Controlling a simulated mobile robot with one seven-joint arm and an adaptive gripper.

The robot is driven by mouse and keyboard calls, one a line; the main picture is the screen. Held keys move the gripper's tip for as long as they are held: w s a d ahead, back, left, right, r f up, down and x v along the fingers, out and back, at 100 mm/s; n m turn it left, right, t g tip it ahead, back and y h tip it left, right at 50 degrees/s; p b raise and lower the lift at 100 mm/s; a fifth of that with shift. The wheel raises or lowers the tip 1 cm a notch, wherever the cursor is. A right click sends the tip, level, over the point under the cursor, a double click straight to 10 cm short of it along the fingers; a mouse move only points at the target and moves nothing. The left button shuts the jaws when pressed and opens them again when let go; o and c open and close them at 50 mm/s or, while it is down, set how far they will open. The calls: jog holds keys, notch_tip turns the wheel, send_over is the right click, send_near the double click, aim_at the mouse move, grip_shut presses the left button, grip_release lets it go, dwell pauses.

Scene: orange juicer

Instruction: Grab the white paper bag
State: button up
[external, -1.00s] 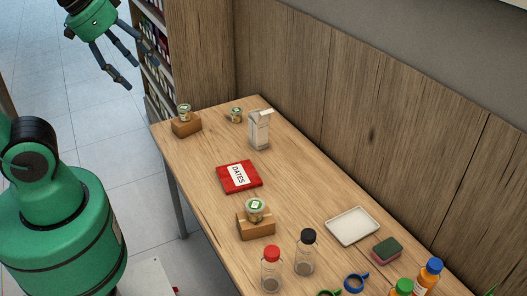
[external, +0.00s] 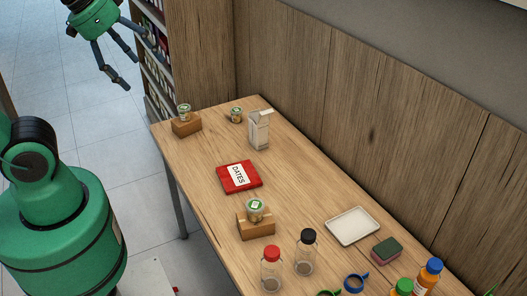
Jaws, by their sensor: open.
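A white carton-like bag (external: 259,131) stands upright near the far end of the wooden table (external: 210,160), by the wall. It is the only thing I see that could be the white paper bag. My gripper (external: 132,68) is in the upper left, above the floor and off the table's far left corner. Its fingers are spread and nothing is between them. It is well apart from the bag.
A red dates packet (external: 239,176) lies mid-table. Bottles, a white tray (external: 352,226) and a sponge (external: 386,251) are nearer. A wood-panel wall (external: 330,90) borders the right side.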

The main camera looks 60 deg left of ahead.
jog(key=w+a+g, duration=0.2)
jog(key=w+a, duration=0.2)
jog(key=w, duration=1)
jog(key=g, duration=0.4)
send_over(258, 130)
jog(key=w+a, duration=0.2)
jog(key=a, duration=0.1)
notch_tip(258, 130, down, 34)
jog(key=shift+s+a+f, duration=0.1)
jog(key=shift+f, duration=0.15)
notch_tip(258, 130, down, 8)
jog(key=shift+f+b, duration=0.15)
jog(key=shift+b, duration=0.3)
jog(key=shift+a+f, duration=0.1)
